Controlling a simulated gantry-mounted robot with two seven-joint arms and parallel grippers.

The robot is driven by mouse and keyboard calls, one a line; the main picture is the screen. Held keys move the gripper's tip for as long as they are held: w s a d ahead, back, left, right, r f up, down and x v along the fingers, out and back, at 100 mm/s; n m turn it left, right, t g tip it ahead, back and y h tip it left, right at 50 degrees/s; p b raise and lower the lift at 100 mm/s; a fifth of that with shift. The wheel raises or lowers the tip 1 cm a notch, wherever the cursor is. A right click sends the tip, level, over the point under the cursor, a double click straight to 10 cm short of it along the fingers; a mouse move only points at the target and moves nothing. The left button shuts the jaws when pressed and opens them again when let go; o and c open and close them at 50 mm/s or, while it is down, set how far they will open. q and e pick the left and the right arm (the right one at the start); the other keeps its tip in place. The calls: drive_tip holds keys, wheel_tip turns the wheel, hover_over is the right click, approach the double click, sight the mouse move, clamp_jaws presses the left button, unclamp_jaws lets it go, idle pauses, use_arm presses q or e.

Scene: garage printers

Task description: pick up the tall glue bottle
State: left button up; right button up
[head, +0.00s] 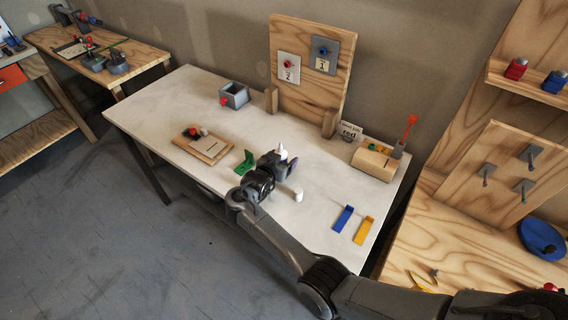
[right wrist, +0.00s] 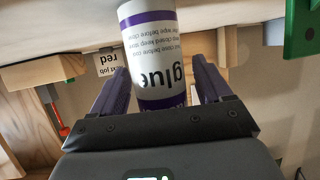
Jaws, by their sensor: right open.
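The tall glue bottle is white with purple bands. In the head view its white tip (head: 282,152) shows above my right gripper (head: 279,164), which hides most of its body. In the right wrist view the bottle (right wrist: 150,35) stands between the two fingers of my right gripper (right wrist: 160,85), its "glue" label upside down in the picture. The fingers are open, one on each side of the bottle; I cannot tell whether either touches it. My left gripper is not in view.
A small white cylinder (head: 298,195) stands just right of my right gripper. A green bracket (head: 245,163) is close on its left. Blue (head: 343,218) and yellow (head: 364,230) pieces lie near the front right. A wooden block (head: 374,165) and a "red" card (head: 350,131) stand behind right.

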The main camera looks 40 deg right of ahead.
drive_tip(key=shift+w+d, duration=0.25)
drive_tip(key=shift+d, duration=0.15)
drive_tip(key=shift+s+a+f, duration=0.1)
drive_tip(key=shift+a+f, duration=0.05)
drive_tip(key=shift+a, duration=0.1)
drive_tip(key=shift+c, duration=1.6)
drive_tip(key=c, duration=0.8)
drive_tip(key=shift+o, duration=0.2)
